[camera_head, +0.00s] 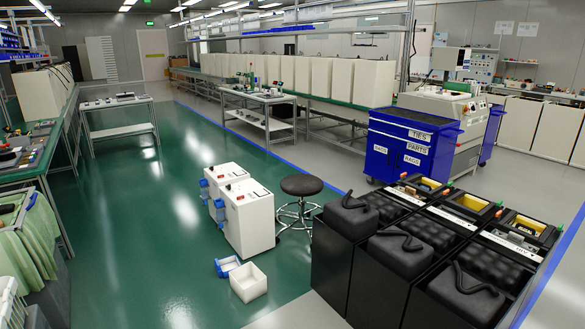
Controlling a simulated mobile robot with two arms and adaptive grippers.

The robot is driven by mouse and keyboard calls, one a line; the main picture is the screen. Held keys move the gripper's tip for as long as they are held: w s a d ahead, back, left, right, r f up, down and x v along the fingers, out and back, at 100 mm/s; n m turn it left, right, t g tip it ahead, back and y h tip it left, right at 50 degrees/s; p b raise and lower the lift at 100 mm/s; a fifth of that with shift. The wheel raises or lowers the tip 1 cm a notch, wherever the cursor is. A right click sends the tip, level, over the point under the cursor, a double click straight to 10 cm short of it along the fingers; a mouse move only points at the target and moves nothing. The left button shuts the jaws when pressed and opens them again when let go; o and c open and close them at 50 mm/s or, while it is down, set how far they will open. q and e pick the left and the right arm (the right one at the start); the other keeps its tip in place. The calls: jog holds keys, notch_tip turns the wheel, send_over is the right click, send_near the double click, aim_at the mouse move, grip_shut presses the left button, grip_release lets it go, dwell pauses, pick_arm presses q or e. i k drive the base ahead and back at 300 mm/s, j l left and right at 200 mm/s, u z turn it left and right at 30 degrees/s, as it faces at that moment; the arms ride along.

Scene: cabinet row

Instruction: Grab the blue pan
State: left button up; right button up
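No thing that I can surely tell as a blue pan shows. A small blue open container (227,266) lies on the green floor in the lower middle, beside a white open box (248,281). It is the most pan-like blue thing in view, but it is too small to be sure. Neither of my grippers is in view.
White cabinets (249,218) and a black stool (301,185) stand just behind the box. Black bins (400,253) fill the lower right. A blue cart (400,145) stands behind them. A bench (40,150) runs along the left. The green floor left of centre is clear.

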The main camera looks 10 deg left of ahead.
aim_at(223, 266)
jog(key=i+j+u, duration=0.3)
jog(key=i+u, duration=0.2)
jog(key=i+j+u, duration=0.1)
jog(key=i+u, duration=0.4)
jog(key=i+l+u, duration=0.2)
jog(key=i+u, duration=0.25)
jog(key=i, duration=0.25)
